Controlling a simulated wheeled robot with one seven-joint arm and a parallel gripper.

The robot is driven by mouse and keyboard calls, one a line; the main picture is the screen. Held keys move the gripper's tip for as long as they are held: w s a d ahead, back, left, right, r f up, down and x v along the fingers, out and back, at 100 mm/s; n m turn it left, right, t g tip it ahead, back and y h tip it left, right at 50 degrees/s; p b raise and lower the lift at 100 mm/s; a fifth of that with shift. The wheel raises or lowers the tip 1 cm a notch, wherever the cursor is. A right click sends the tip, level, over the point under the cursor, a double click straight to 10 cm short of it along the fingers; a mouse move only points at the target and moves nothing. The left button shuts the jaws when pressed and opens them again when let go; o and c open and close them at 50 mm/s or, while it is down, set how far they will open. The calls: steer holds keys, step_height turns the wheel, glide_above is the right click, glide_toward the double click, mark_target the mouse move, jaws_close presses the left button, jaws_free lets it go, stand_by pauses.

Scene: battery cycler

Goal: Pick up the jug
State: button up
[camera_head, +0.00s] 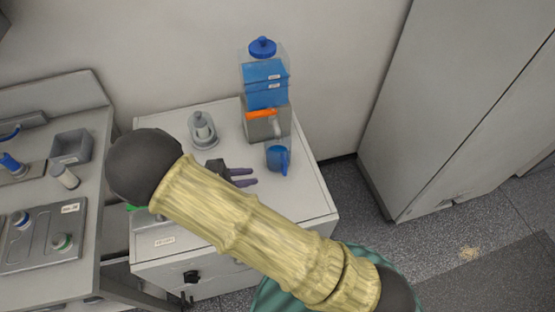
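My gripper (254,177) shows past my arm, with two purple-grey fingers pointing right toward the jug. The fingers are apart with nothing visible between them. They appear just left of and below the jug in the picture, and I see no contact. Part of the gripper's body is hidden behind my arm.
A dispenser (265,90) with blue contents and an orange part stands behind the jug. A grey-white device (203,131) is at the back left of the cabinet top (308,200). Its right front is clear. A workbench with a grey bin (71,147) is at left.

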mark_target(280, 157)
steer(key=shift+a+f+n+t, duration=0.25)
steer(key=shift+a+n+t, duration=0.15)
steer(key=shift+a+t, duration=0.15)
steer(key=p+x, duration=0.3)
steer(key=x, duration=0.8)
steer(key=shift+s+d, duration=0.1)
steer(key=shift+d, duration=0.05)
steer(key=shift+w+d+f, duration=0.2)
steer(key=shift+d+f, duration=0.05)
steer(key=shift+d, duration=0.1)
steer(key=p+x, duration=0.2)
steer(key=x, duration=0.2)
steer(key=shift+w+d+p, duration=0.25)
steer(key=shift+w+p, duration=0.05)
steer(key=shift+w+d+f, duration=0.1)
steer(key=shift+d+f, duration=0.1)
steer(key=shift+f, duration=0.05)
